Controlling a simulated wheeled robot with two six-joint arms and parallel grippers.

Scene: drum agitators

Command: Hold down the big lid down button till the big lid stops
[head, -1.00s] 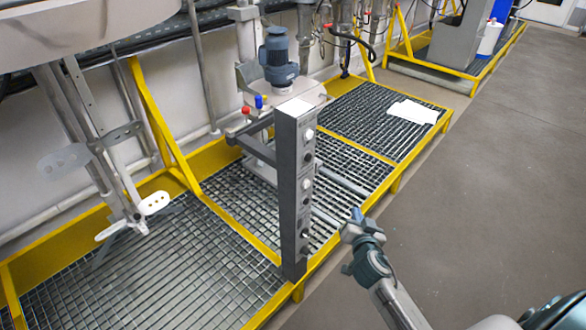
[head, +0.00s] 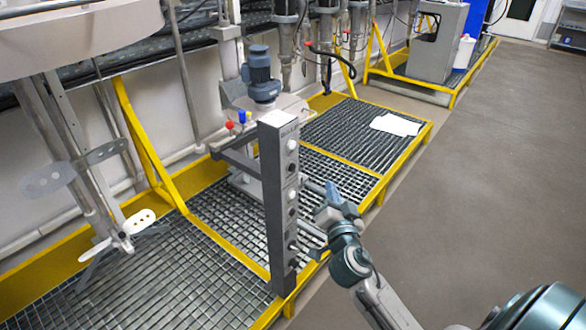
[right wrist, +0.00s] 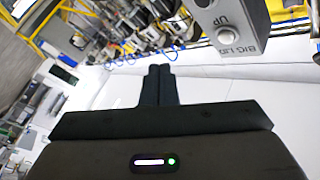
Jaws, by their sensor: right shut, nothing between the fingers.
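A tall grey control post (head: 275,215) stands at the front edge of the grating, with a column of buttons on its right-hand face. The top button (head: 291,145) looks pale. I cannot tell in the head view which is the big lid down button. In the right wrist view, a pale round button (right wrist: 227,38) sits beside the words "BIG LID" and "UP" on the grey box. My right gripper (head: 331,188) is shut and empty, right of the post, apart from the buttons. Its closed fingers (right wrist: 160,72) point left of the box. My left gripper is not in view.
A large pale round vessel part (head: 80,40) hangs at the upper left, above shafts with paddles (head: 140,221). A blue motor (head: 260,75) stands behind the post. Yellow-framed grating (head: 165,280) lies below. The grey floor (head: 480,180) at the right is clear.

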